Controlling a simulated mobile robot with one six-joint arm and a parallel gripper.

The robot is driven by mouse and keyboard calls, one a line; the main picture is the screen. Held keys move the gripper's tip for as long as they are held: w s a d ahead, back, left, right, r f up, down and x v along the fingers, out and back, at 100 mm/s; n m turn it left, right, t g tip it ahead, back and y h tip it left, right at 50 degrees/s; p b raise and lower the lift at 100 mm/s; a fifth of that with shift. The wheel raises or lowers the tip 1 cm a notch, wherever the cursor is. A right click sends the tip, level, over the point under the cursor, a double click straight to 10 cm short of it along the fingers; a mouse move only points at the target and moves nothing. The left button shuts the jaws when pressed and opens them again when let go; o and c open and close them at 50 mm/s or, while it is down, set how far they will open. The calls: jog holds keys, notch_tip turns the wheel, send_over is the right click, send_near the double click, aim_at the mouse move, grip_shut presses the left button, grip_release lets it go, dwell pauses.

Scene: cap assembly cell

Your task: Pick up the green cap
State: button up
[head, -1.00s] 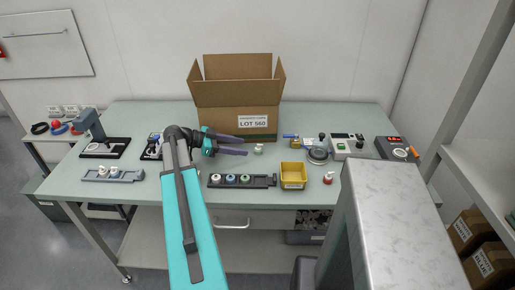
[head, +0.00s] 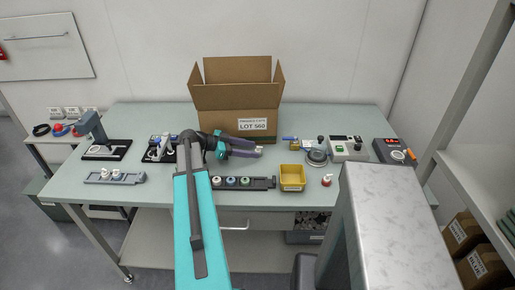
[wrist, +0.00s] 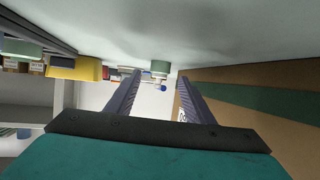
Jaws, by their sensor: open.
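A small pale green cap (wrist: 160,67) with a whitish end stands on the table, seen in the wrist view just beyond and between my fingertips. My gripper (wrist: 159,77) is open, with nothing held between its two dark fingers. In the head view my gripper (head: 259,150) reaches level to the right, low over the table in front of the cardboard box. There the fingers mostly hide the cap.
The cardboard box (head: 235,124) stands close behind the fingers. A dark rail (head: 262,184) with several caps and a yellow bin (head: 292,177) lie in front. A red-and-white bottle (head: 326,181) and small devices (head: 347,149) stand to the right.

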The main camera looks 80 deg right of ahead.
jog(key=shift+x, duration=0.85)
jog(key=c, duration=0.8)
